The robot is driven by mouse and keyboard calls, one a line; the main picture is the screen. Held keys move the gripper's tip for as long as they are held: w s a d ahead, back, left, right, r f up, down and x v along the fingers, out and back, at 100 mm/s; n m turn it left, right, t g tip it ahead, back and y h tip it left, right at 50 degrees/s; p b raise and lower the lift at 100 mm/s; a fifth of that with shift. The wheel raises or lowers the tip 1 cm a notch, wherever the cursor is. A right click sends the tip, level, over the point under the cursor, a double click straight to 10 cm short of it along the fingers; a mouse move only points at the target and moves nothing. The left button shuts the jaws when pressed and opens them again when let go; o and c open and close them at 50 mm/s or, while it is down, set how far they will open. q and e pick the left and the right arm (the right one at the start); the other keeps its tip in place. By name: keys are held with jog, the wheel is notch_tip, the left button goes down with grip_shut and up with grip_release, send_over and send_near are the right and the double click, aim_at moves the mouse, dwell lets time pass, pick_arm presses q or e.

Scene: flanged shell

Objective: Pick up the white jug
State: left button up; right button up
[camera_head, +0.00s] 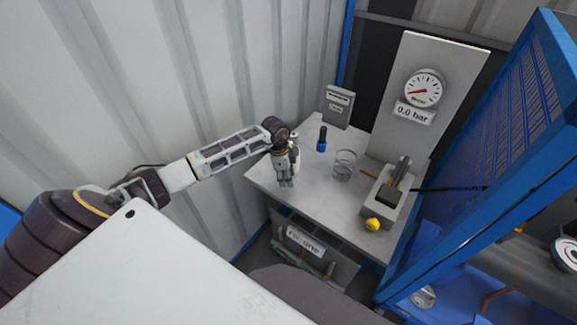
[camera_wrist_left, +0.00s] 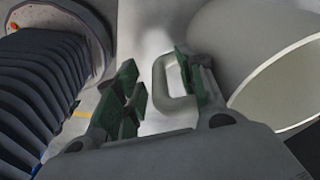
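The white jug (camera_wrist_left: 222,42) fills the right of the left wrist view, its round rim and hollow inside facing the camera. Its handle (camera_wrist_left: 159,82) is a pale loop on the jug's left side. My left gripper (camera_wrist_left: 155,75) has green-padded fingers spread apart, with the handle between them. The right finger overlaps the handle in the picture; I cannot tell whether it touches. In the head view the left gripper (camera_head: 286,183) points down at the left part of the table, and the jug is mostly hidden behind it. My right gripper is not in view.
A panel with a gauge (camera_head: 423,89) stands behind. In the wrist view a dark ribbed part (camera_wrist_left: 45,85) is at left.

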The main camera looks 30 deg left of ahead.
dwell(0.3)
pick_arm(q)
grip_shut()
dwell(0.3)
